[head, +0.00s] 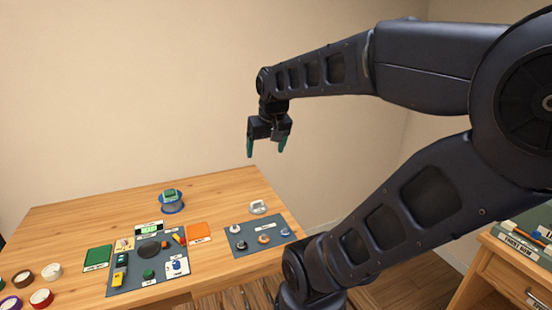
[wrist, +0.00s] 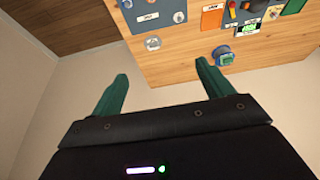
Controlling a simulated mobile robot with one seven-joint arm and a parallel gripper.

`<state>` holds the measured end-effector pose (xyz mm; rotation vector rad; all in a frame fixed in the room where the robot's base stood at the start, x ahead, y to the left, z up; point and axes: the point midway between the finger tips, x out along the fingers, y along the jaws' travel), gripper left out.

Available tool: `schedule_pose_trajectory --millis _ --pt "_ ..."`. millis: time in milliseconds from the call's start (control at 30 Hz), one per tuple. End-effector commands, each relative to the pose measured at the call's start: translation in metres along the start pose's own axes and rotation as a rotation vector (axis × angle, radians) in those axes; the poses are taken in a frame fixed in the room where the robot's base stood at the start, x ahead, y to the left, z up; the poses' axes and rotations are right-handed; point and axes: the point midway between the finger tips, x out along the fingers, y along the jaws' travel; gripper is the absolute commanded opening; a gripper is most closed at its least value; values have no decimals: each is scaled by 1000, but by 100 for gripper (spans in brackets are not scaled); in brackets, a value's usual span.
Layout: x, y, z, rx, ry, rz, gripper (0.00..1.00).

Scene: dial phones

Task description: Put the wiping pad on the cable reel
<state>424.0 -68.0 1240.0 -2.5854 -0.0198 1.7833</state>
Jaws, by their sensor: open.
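A blue round cable reel (head: 172,208) stands near the back of the wooden table in the head view. A small green block (head: 169,192), which looks like the wiping pad, rests on top of it. The wrist view shows the reel (wrist: 217,51) with the green block (wrist: 226,59) on it, near the table edge beyond my right finger. My gripper (head: 266,147) is open and empty, high above the table and to the right of the reel. Its two green fingers (wrist: 163,70) are spread wide in the wrist view.
A grey mat (head: 240,243) with several small parts lies to the right, with a white device (head: 258,207) behind it. Green (head: 97,258) and orange (head: 199,232) squares flank a mat of tools. Several tape rolls (head: 51,270) are at left. The table's back left is clear.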

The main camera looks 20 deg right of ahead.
Motion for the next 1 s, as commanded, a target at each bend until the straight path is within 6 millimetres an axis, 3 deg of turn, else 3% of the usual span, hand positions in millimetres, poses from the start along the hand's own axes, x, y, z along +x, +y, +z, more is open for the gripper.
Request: schedule_pose_trajectory --millis 100,233,300,333,833,1000 --pt "-2 7 26 4 22 6 79" --pt "-2 10 42 6 34 10 79" --pt "-1 11 46 6 36 12 69" --pt "-1 11 48 6 37 12 69" --pt "0 11 46 10 40 12 69" --pt "13 2 22 62 71 12 69"
